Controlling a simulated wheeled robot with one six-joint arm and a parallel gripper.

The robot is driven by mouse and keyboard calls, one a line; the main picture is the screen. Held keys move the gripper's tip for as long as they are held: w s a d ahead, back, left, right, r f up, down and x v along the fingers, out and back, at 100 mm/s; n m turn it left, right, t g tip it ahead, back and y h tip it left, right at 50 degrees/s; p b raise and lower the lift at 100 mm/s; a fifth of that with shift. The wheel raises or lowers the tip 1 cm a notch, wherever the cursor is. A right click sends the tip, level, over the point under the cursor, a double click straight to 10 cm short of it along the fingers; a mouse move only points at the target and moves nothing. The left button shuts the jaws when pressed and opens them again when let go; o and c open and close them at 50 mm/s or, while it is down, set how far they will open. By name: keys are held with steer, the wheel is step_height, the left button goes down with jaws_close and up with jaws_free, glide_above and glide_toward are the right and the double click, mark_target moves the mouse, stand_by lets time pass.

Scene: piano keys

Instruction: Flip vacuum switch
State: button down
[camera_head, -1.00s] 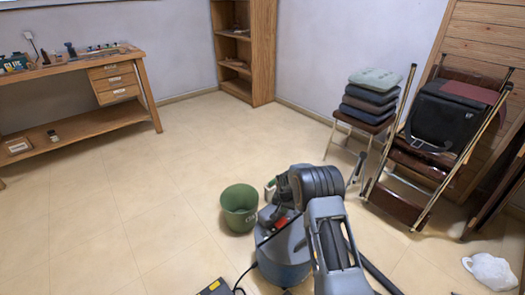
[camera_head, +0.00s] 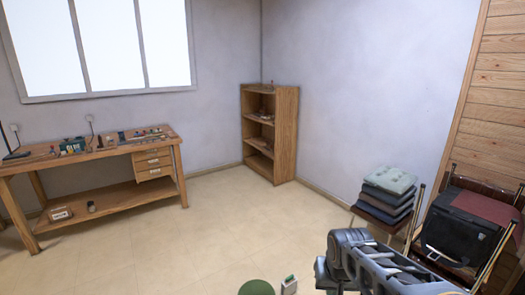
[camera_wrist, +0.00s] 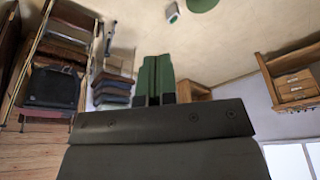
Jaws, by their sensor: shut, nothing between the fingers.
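The vacuum and its switch are not visible in the current head view or wrist view. My gripper (camera_wrist: 157,72) shows in the wrist view as two green fingers side by side, shut with nothing between them. In that upside-down view, the fingers stand in front of the stacked cushions and the wooden shelf. In the head view my dark arm fills the lower right and hides part of the floor.
A workbench (camera_head: 100,153) is at left, a bookshelf (camera_head: 286,135) at the back. The middle floor is clear.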

steer(key=s+r+n+p, duration=0.1)
steer(key=s+r+p, duration=0.3)
steer(key=s+r, duration=0.2)
steer(key=shift+s+r, duration=0.4)
steer(key=shift+s, duration=0.6)
steer(key=shift+d, duration=0.25)
steer(key=shift+a, duration=0.1)
